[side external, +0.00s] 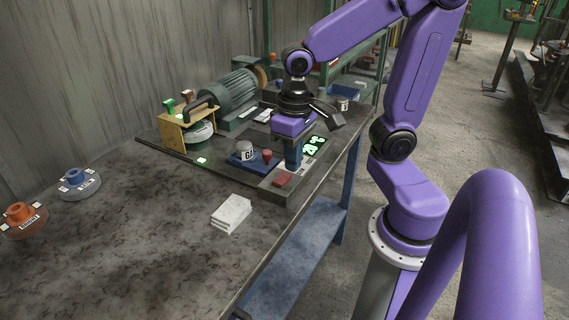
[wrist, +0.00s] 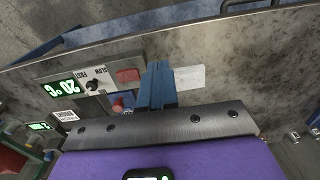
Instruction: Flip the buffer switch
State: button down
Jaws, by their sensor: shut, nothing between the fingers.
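A red rocker-like block, which looks like the buffer switch (side external: 282,180), sits at the near corner of the dark control panel. In the wrist view the red switch (wrist: 128,75) lies just left of my fingers, beside a black SLOW/FAST knob (wrist: 93,86). My gripper (side external: 292,167) points down over the panel, its blue fingers shut and empty; they also show in the wrist view (wrist: 157,66). I cannot tell whether the fingertips touch the panel. The green motor of the buffer (side external: 230,96) stands at the back, with a tan wheel (side external: 262,79) partly hidden behind it.
A lit green display (side external: 314,145) is right of my fingers. A blue tray (side external: 249,163) holds a white pot and a red-topped item. White folded cloths (side external: 231,213) lie in front. A wooden rack (side external: 187,132) is at the left.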

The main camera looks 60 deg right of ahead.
jog(key=w+d+r+m, duration=0.1)
jog(key=w+d+m, duration=0.4)
jog(key=m, duration=1.3)
send_over(285, 172)
jog(key=shift+r, duration=0.45)
notch_tip(285, 172, down, 14)
jog(key=shift+d+f, duration=0.1)
jog(key=shift+f, duration=0.1)
jog(key=shift+r, duration=0.2)
